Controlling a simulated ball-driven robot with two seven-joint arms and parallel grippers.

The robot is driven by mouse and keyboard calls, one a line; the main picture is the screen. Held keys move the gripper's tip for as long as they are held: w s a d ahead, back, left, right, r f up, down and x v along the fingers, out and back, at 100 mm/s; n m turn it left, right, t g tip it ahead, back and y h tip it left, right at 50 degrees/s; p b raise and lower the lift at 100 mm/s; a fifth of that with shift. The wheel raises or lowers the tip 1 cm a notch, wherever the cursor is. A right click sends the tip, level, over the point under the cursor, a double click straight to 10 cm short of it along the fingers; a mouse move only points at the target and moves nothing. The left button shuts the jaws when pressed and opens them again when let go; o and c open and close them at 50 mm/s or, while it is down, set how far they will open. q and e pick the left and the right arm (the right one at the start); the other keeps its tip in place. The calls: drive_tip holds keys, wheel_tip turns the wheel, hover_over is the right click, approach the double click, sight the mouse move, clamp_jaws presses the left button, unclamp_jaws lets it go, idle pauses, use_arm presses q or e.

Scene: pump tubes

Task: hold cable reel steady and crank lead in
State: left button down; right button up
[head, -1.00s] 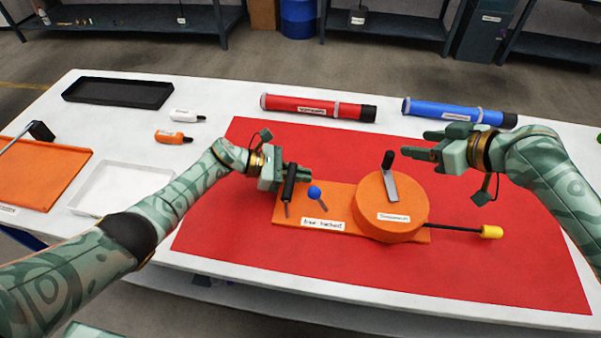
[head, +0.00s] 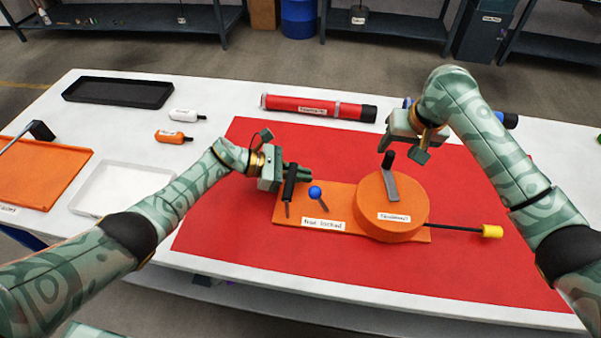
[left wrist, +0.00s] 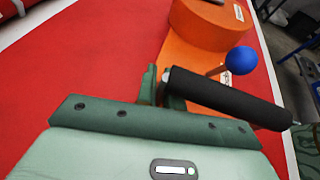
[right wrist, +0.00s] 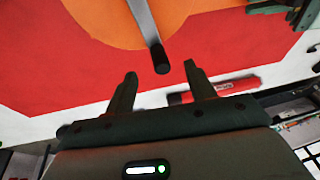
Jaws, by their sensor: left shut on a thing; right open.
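The orange cable reel (head: 385,222) sits on an orange base (head: 345,197) on the red mat. A grey crank arm (head: 391,186) with a black knob (head: 388,160) stands on top of the reel. A black lead (head: 455,228) with a yellow end (head: 491,231) sticks out to the right. My left gripper (head: 289,182) is shut on the black handle (left wrist: 225,97) at the base's left end. My right gripper (head: 386,141) is open and points down just above and behind the knob. In the right wrist view the knob (right wrist: 160,58) lies beyond the open fingers (right wrist: 159,84).
A blue ball-topped lever (head: 315,192) stands on the base beside the handle. A red tube (head: 310,106) and a mostly hidden blue tube (head: 510,121) lie behind the mat. Trays and two small bottles are at left. The front of the red mat (head: 260,250) is clear.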

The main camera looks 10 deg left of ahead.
sight(393, 155)
drive_tip(key=shift+x, duration=3.15)
drive_tip(key=c, duration=1.1)
